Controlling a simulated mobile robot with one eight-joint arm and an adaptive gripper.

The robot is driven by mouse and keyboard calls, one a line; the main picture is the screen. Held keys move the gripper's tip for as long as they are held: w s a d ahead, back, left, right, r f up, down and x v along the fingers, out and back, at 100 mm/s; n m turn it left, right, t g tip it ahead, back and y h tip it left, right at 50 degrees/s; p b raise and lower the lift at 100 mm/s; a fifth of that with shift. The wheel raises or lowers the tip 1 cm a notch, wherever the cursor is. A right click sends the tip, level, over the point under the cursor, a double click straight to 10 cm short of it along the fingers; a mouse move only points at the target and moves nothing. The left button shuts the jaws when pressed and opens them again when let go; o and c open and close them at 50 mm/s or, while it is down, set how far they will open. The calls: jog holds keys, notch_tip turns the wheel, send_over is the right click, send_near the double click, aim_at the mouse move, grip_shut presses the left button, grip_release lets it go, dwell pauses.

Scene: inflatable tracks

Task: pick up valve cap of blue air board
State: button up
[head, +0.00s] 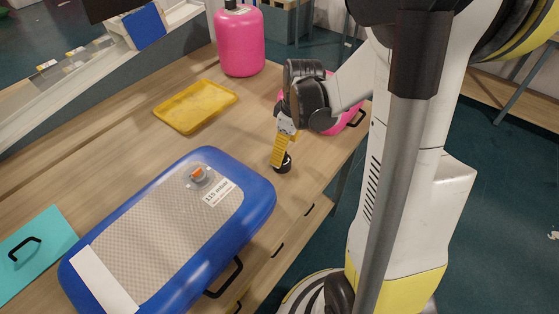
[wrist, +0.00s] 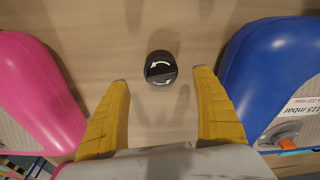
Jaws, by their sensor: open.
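The valve cap (wrist: 161,68) is a round black cap with white curved arrows on top. It lies on the wooden table (wrist: 190,30), apart from the boards. In the head view the black cap (head: 281,163) is just right of the blue air board (head: 262,186), below my gripper (head: 277,152). The blue air board also shows at the right of the wrist view (wrist: 262,72); its orange-and-grey valve (head: 197,173) is bare.
A pink board (wrist: 38,90) lies on the other side of the cap, partly hidden behind my arm in the head view. A yellow tray (head: 196,106), a pink canister (head: 239,42) and a teal panel with a black handle (head: 48,268) are also on the table.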

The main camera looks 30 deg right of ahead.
aim_at(286, 167)
jog(key=f+b, duration=0.1)
jog(key=f, duration=0.1)
jog(key=f+b, duration=0.2)
jog(key=f, duration=0.1)
jog(key=shift+w+a+f, duration=0.3)
jog(key=shift+w, duration=0.05)
jog(key=shift+r, duration=0.1)
jog(key=c, duration=1.1)
